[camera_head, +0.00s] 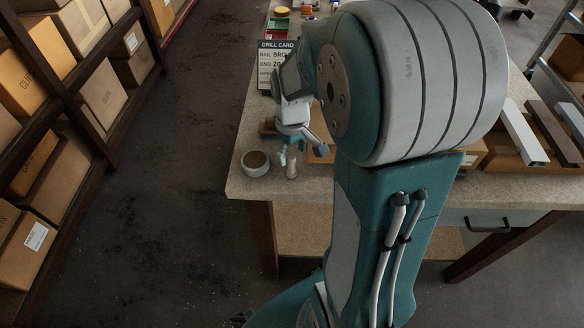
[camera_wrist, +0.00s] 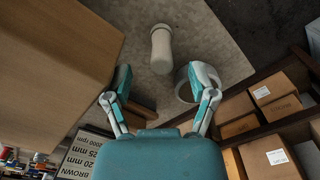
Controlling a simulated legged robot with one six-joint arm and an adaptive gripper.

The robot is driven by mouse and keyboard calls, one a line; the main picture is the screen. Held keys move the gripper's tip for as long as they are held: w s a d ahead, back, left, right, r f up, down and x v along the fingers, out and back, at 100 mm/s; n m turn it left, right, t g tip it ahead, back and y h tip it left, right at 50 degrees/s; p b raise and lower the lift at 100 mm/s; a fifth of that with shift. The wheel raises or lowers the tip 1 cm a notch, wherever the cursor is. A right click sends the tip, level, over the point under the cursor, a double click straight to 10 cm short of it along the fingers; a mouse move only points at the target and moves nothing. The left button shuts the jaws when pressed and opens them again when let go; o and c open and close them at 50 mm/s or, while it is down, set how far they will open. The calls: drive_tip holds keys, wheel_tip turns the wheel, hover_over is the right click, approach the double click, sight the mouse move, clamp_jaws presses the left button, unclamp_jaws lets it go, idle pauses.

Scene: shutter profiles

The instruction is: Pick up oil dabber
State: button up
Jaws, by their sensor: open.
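A pale, bottle-shaped piece that looks like the oil dabber (camera_wrist: 161,50) lies ahead of my gripper (camera_wrist: 159,82) in the wrist view, between the lines of its two fingers. My gripper is open, and nothing is between its fingertips. In the head view the pale piece (camera_head: 291,167) is near the table's front left corner, just below my gripper (camera_head: 303,154). My arm hides part of the table there. Whether a fingertip touches the piece cannot be told.
A cardboard box (camera_wrist: 55,50) fills the left of the wrist view. A drill card sign (camera_head: 277,62) stands farther back. Shelves with boxes (camera_head: 102,95) are across the aisle.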

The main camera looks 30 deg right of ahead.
sight(292, 157)
drive_tip(key=f, duration=0.4)
drive_tip(key=shift+a, duration=0.25)
drive_tip(key=shift+d+f, duration=0.1)
drive_tip(key=shift+f, duration=0.15)
clamp_jaws()
drive_tip(key=shift+r, duration=0.15)
